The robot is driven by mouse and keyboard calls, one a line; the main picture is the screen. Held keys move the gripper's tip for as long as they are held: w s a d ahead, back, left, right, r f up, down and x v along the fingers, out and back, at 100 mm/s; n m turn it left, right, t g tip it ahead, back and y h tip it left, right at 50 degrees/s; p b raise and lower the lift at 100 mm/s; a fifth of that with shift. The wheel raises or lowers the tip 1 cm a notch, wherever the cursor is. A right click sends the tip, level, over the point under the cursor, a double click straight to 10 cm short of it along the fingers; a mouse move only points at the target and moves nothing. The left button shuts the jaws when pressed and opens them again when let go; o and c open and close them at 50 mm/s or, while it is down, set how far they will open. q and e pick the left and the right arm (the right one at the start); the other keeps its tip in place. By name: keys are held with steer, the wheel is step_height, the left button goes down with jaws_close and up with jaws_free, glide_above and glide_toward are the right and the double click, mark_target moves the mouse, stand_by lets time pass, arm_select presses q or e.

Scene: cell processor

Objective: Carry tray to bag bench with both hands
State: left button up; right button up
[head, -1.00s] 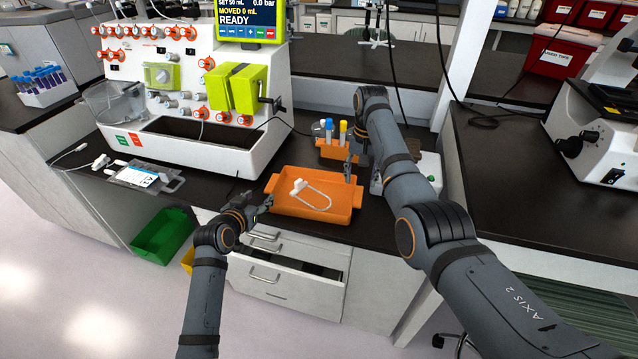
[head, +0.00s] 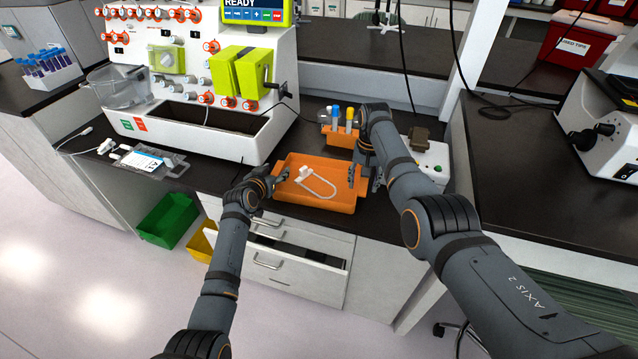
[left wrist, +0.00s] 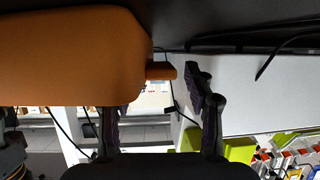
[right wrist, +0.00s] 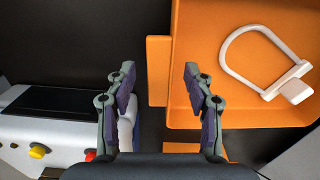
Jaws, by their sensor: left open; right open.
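The orange tray (head: 338,206) sits on the dark bench top near its front edge. A white clamp-like loop with a white block (head: 304,176) lies in it. My left gripper (head: 280,174) is open at the tray's left end. In the left wrist view the tray's end tab (left wrist: 160,70) shows between the open fingers (left wrist: 150,85). My right gripper (head: 353,174) is open at the tray's right end. In the right wrist view the tab (right wrist: 158,75) lies between its open fingers (right wrist: 159,72). I cannot tell whether any finger touches. I cannot identify the bag bench.
An orange tube rack (head: 341,139) stands behind the tray. A white device with buttons (head: 430,160) is at its right, close to my right arm. The large cell processor (head: 190,135) stands left. A drawer (head: 290,262) is partly open below. Another dark bench (head: 530,180) lies right.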

arm_select(q)
steer(key=shift+x, duration=1)
arm_select(e)
steer(key=shift+f, duration=1)
arm_select(q)
jaws_close()
arm_select(e)
jaws_close()
